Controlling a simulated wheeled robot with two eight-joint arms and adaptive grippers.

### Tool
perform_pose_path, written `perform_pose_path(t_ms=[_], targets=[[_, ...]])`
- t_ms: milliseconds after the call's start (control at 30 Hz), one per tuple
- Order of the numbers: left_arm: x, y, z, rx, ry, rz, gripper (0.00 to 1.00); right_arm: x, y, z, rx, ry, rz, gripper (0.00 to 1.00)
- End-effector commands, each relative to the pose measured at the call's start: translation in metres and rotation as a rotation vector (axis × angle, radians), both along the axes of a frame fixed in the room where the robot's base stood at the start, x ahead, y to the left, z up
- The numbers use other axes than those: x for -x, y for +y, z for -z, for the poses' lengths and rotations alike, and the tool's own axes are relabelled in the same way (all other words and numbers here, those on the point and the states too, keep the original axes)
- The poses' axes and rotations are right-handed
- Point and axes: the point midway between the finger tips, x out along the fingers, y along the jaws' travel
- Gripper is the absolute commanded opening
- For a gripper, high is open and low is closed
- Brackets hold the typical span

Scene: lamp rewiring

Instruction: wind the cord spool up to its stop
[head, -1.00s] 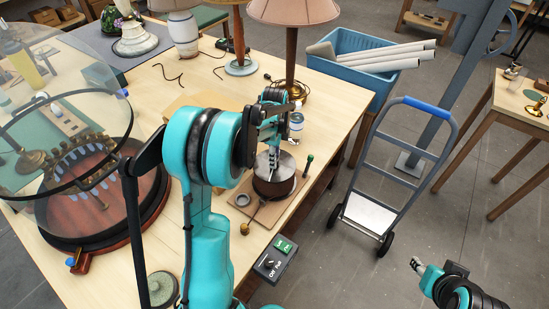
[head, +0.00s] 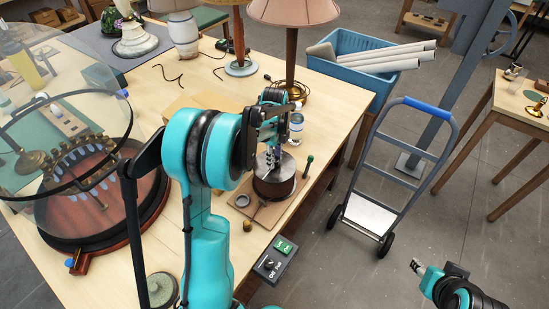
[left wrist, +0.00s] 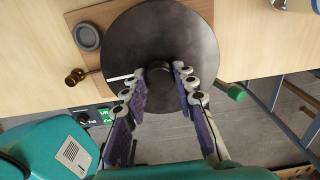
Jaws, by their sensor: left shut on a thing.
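The cord spool (head: 276,186) is a dark drum with a grey top disc on a wooden base board. In the left wrist view the disc (left wrist: 135,35) fills the upper middle and carries a short white mark near its left side. My left gripper (head: 271,162) is over the spool, its fingers pointing down. In the left wrist view its fingers (left wrist: 165,85) are shut on the dark centre knob (left wrist: 159,71). A brass cord end (left wrist: 75,77) lies beside the disc. My right gripper (head: 417,267) is away from the table at lower right, too small to read.
A green-topped post (head: 309,159) stands on the board right of the spool. A small grey round dish (head: 242,200) sits left of it. A switch box (head: 273,260) is at the table edge. A tin and a lamp stand behind.

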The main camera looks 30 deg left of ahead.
Motion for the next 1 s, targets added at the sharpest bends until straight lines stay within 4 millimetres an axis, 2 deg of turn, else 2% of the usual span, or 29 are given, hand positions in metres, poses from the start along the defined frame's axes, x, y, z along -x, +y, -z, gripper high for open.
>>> perform_pose_path(t_ms=[100,133,200,567,667,1000], targets=[[0.0,0.0,0.0,-0.001,-0.001,-0.001,0.0,0.0,0.0,0.0,0.0,0.0,0.0,0.4],[0.0,0.0,0.0,-0.001,-0.001,-0.001,0.35,0.0,0.0,0.0,0.0,0.0,0.0,0.4],[0.0,0.0,0.0,-0.001,-0.001,-0.001,0.49,0.0,0.0,0.0,0.0,0.0,0.0,0.4],[0.0,0.0,-0.005,0.0,0.0,-0.001,0.49,0.0,0.0,0.0,0.0,0.0,0.0,0.4],[0.0,0.0,-0.017,0.0,0.0,-0.001,0.49,0.0,0.0,0.0,0.0,0.0,0.0,0.4],[0.0,0.0,-0.09,0.0,0.0,-0.001,0.49,0.0,0.0,0.0,0.0,0.0,0.0,0.4]])
